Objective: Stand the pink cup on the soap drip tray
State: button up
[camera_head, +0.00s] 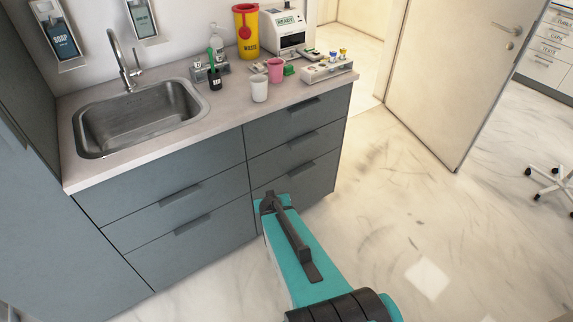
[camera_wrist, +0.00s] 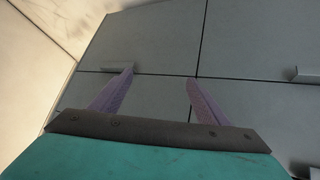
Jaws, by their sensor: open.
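The pink cup (camera_head: 275,71) stands upright on the counter, behind and right of a white cup. The left wall dispenser, whose label seems to read soap, has a pale tray (camera_head: 72,66) at its foot, above the counter's left end; this looks like the soap drip tray. My gripper (camera_head: 270,203) is low in front of the grey drawers, below the counter top and well below the cup. In the wrist view my gripper (camera_wrist: 160,78) has its two purple fingers apart with nothing between them, facing drawer fronts. Neither cup nor tray shows in the wrist view.
The white cup (camera_head: 259,89) stands close in front of the pink cup. A green item (camera_head: 289,70), a sample rack (camera_head: 328,70) and a yellow waste bin (camera_head: 246,31) are nearby. A bottle caddy stands between the cups and the sink (camera_head: 140,115). The tap (camera_head: 123,62) rises behind the sink.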

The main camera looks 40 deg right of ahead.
jog(key=s+a+f+n+g+y, duration=0.15)
jog(key=s+a+f+g, duration=0.25)
jog(key=s+a+f, duration=0.55)
jog(key=s+a+f+n+g+y, duration=0.2)
jog(key=s+a+g, duration=0.2)
jog(key=s+a, duration=0.5)
jog(key=s+a+f+n+g+y, duration=0.2)
jog(key=s+a+g, duration=0.2)
jog(key=s+a, duration=0.5)
jog(key=s, duration=0.4)
jog(key=shift+a+f+g, duration=0.15)
jog(key=shift+f+g, duration=0.15)
jog(key=shift+f, duration=0.05)
jog(key=c, duration=0.9)
jog(key=shift+c, duration=0.3)
